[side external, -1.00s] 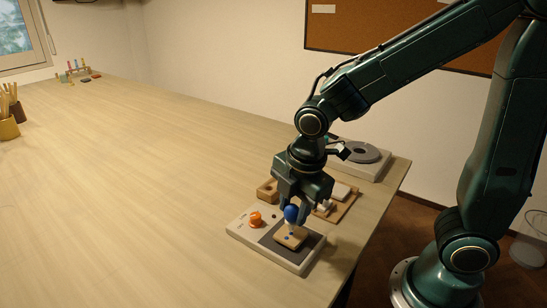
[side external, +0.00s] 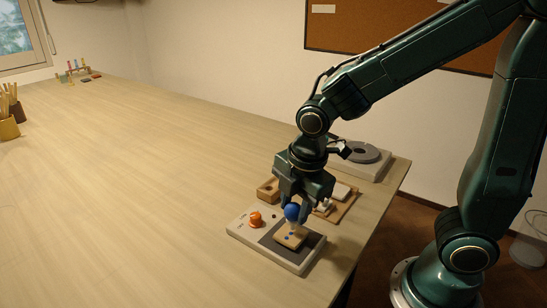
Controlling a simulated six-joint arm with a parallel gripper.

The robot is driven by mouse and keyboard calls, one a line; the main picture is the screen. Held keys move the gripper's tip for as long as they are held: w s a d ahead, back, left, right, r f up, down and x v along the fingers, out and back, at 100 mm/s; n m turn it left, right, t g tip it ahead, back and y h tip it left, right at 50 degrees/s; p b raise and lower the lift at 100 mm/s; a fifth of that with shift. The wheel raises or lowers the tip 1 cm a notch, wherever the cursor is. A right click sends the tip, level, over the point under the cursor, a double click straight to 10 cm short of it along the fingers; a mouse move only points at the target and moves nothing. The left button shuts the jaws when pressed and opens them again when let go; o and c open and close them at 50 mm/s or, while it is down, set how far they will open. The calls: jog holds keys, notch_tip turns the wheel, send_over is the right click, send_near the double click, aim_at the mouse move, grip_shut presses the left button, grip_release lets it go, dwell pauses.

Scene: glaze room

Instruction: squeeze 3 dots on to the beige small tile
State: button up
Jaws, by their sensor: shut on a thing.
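My gripper (side external: 296,204) is shut on a blue squeeze bulb (side external: 292,212) and holds it upright, pointing down. Its pale lower end is small and partly hard to make out. Below it, the beige small tile (side external: 291,242) lies on a dark pad (side external: 292,256) set in a pale board (side external: 248,238). At least one small blue dot shows on the tile; the exact number is too small to tell. I cannot tell whether the tip touches the tile.
An orange knob-like piece (side external: 255,219) stands on the board's left part. A wooden block (side external: 268,190) and a wooden tray (side external: 342,207) with white pieces are behind. A grey disc (side external: 362,152) on a pale base stands farther back. The table's left is mostly clear.

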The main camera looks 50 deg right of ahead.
jog(key=shift+d, duration=0.25)
jog(key=shift+d, duration=0.3)
dwell(0.9)
jog(key=c, duration=0.4)
jog(key=o, duration=0.4)
